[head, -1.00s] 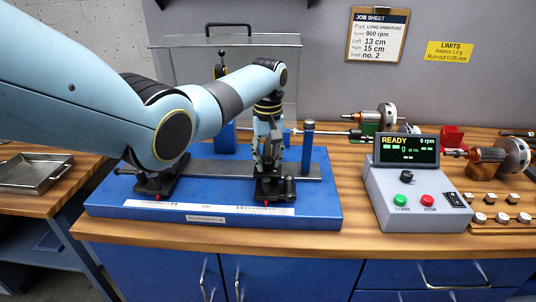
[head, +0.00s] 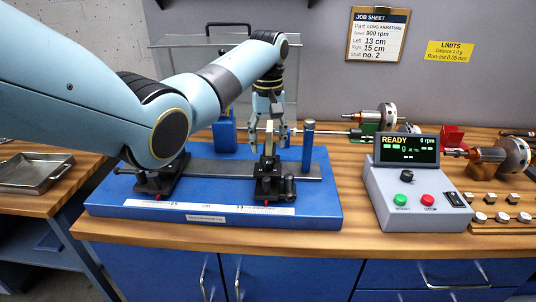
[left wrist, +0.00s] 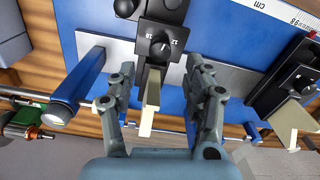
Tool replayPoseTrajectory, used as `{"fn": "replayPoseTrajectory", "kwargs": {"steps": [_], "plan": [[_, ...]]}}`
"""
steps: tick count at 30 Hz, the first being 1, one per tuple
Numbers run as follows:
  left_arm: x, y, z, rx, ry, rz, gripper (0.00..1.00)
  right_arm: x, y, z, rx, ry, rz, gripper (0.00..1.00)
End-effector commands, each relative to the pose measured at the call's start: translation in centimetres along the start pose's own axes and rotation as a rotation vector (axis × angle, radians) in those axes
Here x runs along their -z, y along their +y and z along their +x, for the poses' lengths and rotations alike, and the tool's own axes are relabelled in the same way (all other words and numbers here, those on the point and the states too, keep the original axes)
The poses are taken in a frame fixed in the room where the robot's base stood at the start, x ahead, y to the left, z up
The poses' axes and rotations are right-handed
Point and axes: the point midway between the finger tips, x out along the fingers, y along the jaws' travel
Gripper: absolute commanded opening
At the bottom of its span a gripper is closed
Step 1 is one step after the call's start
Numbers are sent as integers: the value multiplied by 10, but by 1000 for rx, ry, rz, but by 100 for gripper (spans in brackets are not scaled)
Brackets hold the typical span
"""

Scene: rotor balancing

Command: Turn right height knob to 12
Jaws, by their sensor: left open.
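The right stand (head: 268,188) is a black support on the rail of the blue balancing base (head: 120,208). In the left wrist view its black knob (left wrist: 163,46) has a pale pointer mark and small white figures around it. One figure seems to read 12, but I cannot tell the exact setting. My left gripper (head: 267,138) is open and empty above this stand. The stand's upright plate (left wrist: 151,98) shows between the fingers, and the knob lies just beyond the fingertips. My right gripper is not in view.
The left stand (head: 160,182) sits on the same rail. A blue post (head: 308,148) rises close to the right of my gripper. The grey control box (head: 415,190) shows READY. A job sheet (head: 378,36) on the wall lists left 13 cm and right 15 cm.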

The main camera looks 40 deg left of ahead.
Motion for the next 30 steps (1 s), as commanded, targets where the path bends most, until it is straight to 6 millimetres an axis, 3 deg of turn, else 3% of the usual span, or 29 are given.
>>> {"fn": "replayPoseTrajectory", "kwargs": {"steps": [3,10,23,30], "plan": [[1,0,-28,-2,3,-1,51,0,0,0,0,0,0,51],[0,0,-59,-1,-1,0,51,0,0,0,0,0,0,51],[0,0,-65,0,-1,-3,51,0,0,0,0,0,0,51],[2,-2,-68,20,23,-95,51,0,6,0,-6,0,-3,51]]}}
